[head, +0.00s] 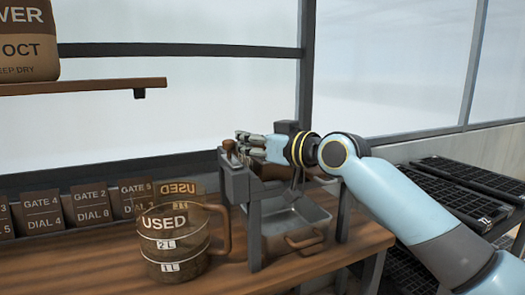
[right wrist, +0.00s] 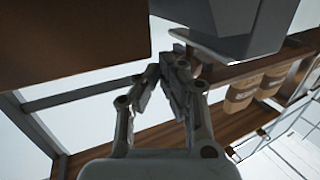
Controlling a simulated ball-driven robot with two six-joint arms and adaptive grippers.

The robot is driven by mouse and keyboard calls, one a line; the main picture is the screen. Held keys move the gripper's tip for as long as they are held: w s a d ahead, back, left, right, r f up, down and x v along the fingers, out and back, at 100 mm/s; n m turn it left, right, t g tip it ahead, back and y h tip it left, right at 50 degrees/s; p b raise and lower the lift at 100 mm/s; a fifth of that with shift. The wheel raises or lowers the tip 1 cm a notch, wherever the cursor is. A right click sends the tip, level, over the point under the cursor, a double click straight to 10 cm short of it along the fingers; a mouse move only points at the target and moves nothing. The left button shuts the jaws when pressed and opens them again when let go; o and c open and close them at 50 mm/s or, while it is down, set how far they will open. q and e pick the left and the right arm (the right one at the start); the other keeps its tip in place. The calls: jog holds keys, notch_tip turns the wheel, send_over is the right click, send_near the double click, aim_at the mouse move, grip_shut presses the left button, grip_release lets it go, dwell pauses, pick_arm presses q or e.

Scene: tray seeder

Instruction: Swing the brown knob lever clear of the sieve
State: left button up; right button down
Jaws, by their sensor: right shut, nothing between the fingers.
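The brown knob (head: 228,147) of the lever stands at the left top corner of the grey seeder frame (head: 254,225). My right gripper (head: 240,144) is shut and empty, its fingertips just right of the knob in the head view. I cannot tell whether they touch it. The lever's arm is mostly hidden behind my gripper and the frame. I cannot make out the sieve clearly; my arm covers the frame's top. In the right wrist view the closed fingers (right wrist: 170,72) show beside a grey block (right wrist: 235,30). My left gripper is not in view.
A grey pan (head: 312,217) with a brown handle sits low in the frame. A clear jug (head: 160,250) marked USED stands close on the left. Seed packets (head: 45,212) line the bench's back. A shelf (head: 85,87) is above left; black trays (head: 465,172) lie right.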

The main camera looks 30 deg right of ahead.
jog(key=shift+s, duration=0.1)
dwell(0.4)
jog(key=v, duration=0.6)
jog(key=shift+d, duration=0.1)
jog(key=shift+s+d+r, duration=0.1)
jog(key=shift+s, duration=0.55)
